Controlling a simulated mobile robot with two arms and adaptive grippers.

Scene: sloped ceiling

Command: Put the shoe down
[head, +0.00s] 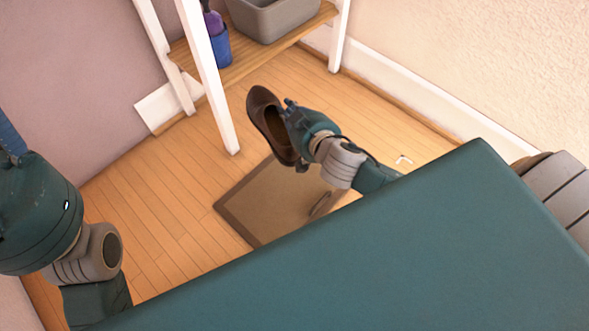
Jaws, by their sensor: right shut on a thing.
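A brown shoe (262,108) is held by my right gripper (290,126) near the middle of the head view. The gripper is shut on the shoe's side, and its fingers are partly hidden by the shoe and the wrist. The shoe's opening shows, with the shoe hanging lengthwise above the floor at the far edge of a brown mat (262,205). I cannot tell its exact height. My left arm is at the left edge, and its gripper is not in view.
A white-framed shelf (212,75) with a wooden board stands at the back, holding a grey bin (272,18) and a blue cup (219,48) with a purple thing. Another flat brown item (321,205) lies on the mat, partly hidden by my body. Wooden floor (165,220) left of the mat is clear.

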